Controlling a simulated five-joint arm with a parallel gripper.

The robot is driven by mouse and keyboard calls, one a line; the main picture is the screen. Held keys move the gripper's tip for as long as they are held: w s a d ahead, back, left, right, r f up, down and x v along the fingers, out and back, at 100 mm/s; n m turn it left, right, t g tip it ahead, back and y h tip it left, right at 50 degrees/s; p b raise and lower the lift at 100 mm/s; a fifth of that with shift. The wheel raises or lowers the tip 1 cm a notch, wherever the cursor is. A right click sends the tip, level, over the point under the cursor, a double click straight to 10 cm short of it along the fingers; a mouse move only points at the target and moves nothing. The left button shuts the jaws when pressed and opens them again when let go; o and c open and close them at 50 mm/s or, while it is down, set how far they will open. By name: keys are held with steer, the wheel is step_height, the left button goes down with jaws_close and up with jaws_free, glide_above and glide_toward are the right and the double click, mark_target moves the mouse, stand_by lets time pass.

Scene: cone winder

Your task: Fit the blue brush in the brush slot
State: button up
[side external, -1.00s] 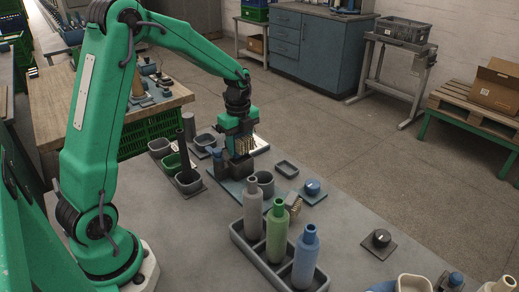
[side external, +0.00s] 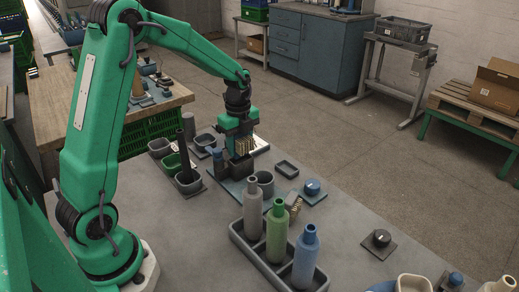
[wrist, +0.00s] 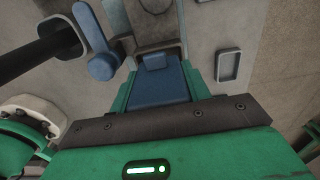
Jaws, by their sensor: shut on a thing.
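My gripper (side external: 239,152) is low over the blue-grey base plate (side external: 231,187) at the back of the table. In the wrist view, a blue block (wrist: 160,85), which looks like the blue brush, lies between my green fingers, and my gripper (wrist: 158,75) is shut on it. A smaller blue raised piece (wrist: 153,62) shows at its far end. In the side view, my fingers mostly hide the held piece. The brush slot is not clearly visible; I cannot tell whether the brush is inside it or above it.
A blue upright piece (wrist: 103,66) stands close left of my fingers. A grey cup (side external: 265,183) and an empty shallow tray (side external: 286,169) are to the right. Several bottles stand in a grey rack (side external: 262,263) in front. Small bins (side external: 188,187) and a dark post (side external: 182,150) are left.

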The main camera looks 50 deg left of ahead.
steer(key=shift+f, duration=1.2)
stand_by(1.0)
steer(key=o, duration=1.5)
steer(key=shift+o, duration=0.2)
steer(key=shift+r, duration=4)
steer(key=shift+d+r, duration=0.1)
